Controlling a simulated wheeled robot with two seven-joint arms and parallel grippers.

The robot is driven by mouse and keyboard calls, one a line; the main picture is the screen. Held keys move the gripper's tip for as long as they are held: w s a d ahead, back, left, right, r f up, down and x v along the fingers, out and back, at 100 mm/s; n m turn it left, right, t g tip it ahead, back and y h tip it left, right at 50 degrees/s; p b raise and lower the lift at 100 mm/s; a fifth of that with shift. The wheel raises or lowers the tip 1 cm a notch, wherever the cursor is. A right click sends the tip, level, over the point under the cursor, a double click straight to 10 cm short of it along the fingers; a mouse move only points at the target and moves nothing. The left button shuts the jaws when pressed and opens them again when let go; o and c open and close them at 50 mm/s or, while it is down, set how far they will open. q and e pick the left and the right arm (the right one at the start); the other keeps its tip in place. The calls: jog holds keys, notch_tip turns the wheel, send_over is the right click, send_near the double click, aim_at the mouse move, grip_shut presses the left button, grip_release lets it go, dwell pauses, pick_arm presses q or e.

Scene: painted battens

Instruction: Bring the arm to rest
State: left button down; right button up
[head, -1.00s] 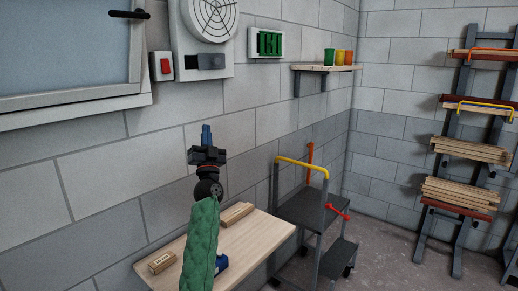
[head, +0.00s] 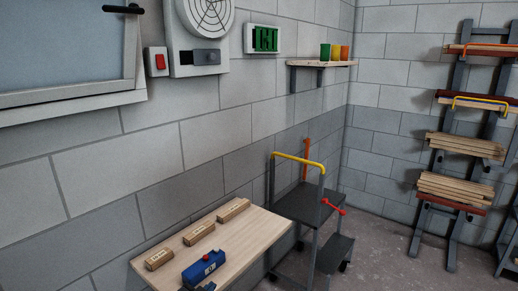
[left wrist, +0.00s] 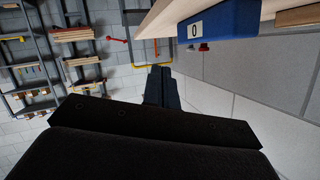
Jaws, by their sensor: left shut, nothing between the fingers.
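My left gripper (left wrist: 160,72) shows in the left wrist view with its two dark fingers closed together and nothing between them. In the head view, only a small dark bit at the bottom edge, by the blue box, may be part of it. The left arm is otherwise out of the head view. My right gripper is in neither view.
A wooden bench (head: 247,232) holds a blue box (head: 204,268) and several short wooden blocks (head: 199,233). The blue box also shows near the fingers in the left wrist view (left wrist: 222,22). A grey cart (head: 306,205) stands behind, and a batten rack (head: 460,150) at right.

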pick_arm(q)
jog(key=s+a+f+n+g+y, duration=0.1)
jog(key=s+a+f+n+g, duration=0.2)
jog(key=s, duration=0.8)
jog(key=s+a+f+n+g+y, duration=0.15)
jog(key=s+f+g, duration=0.35)
jog(key=s, duration=0.6)
jog(key=s+a+f+n+g+y, duration=0.15)
jog(key=s+f, duration=0.35)
jog(key=s, duration=0.7)
notch_tip(320, 180, down, 22)
jog(key=w+g, duration=0.1)
jog(key=w, duration=0.2)
jog(key=s+f, duration=0.4)
jog(key=f, duration=0.9)
jog(key=s+d+f+g, duration=0.1)
jog(key=s+f, duration=0.3)
jog(key=f, duration=0.8)
jog(key=shift+s+d+f+m, duration=0.2)
jog(key=shift+s+f+m, duration=0.1)
jog(key=shift+f, duration=0.05)
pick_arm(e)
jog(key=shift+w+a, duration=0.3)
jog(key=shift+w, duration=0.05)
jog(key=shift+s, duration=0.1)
